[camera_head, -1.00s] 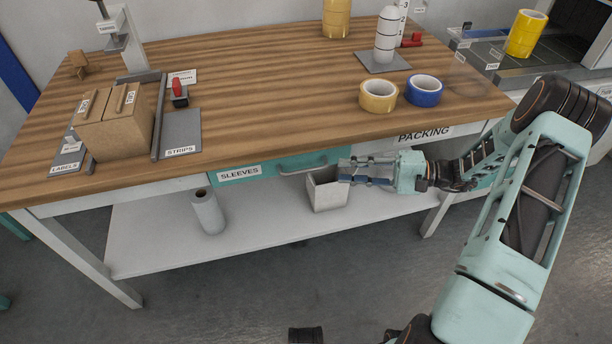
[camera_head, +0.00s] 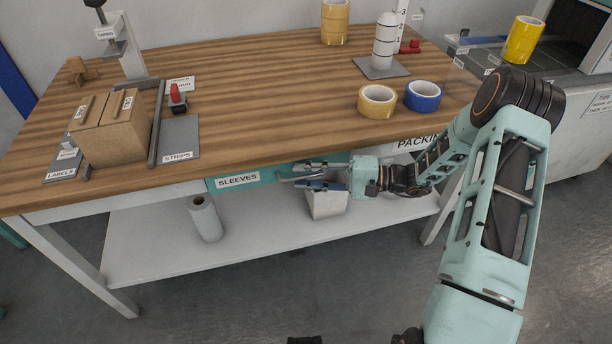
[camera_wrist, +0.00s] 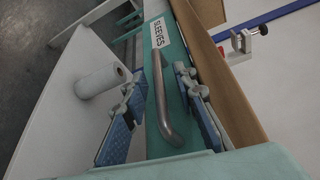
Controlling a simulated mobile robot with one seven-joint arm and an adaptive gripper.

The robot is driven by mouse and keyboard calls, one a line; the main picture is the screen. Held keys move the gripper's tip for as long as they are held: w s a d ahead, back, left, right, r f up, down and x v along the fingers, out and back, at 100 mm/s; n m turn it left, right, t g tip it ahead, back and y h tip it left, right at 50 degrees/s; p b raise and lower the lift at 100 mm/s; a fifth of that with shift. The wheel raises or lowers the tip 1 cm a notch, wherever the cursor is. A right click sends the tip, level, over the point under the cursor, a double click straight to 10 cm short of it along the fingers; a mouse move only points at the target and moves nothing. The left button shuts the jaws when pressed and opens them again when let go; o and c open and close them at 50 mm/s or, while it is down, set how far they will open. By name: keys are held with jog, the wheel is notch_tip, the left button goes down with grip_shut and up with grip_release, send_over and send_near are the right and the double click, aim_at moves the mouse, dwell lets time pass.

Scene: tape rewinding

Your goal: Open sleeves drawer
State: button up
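The teal sleeves drawer (camera_head: 268,174) is under the front edge of the wooden tabletop and looks shut, with a white SLEEVES label (camera_head: 237,180). In the wrist view its metal bar handle (camera_wrist: 160,95) runs lengthwise between my two blue-padded fingers. My gripper (camera_head: 290,175) is open at the drawer front, one finger on each side of the handle, with visible gaps to it. It also shows in the wrist view (camera_wrist: 157,80). In the head view my fingers mostly cover the handle. I cannot tell how deep the fingers reach around it.
A white bin (camera_head: 326,205) stands on the lower shelf (camera_head: 260,235) just below my gripper. A pale roll (camera_head: 205,218) stands on the shelf to the left. The tabletop (camera_head: 270,110) overhangs close above, with tape rolls (camera_head: 377,101) near its right front edge.

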grip_shut()
jog(key=shift+s, duration=0.1)
dwell(0.3)
jog(key=s+d, duration=0.3)
jog(key=s, duration=0.9)
jog(key=s+d+p, duration=0.1)
jog(key=s+d, duration=0.3)
jog(key=s, duration=0.8)
jog(key=shift+s, duration=0.25)
grip_release()
jog(key=shift+d, duration=0.1)
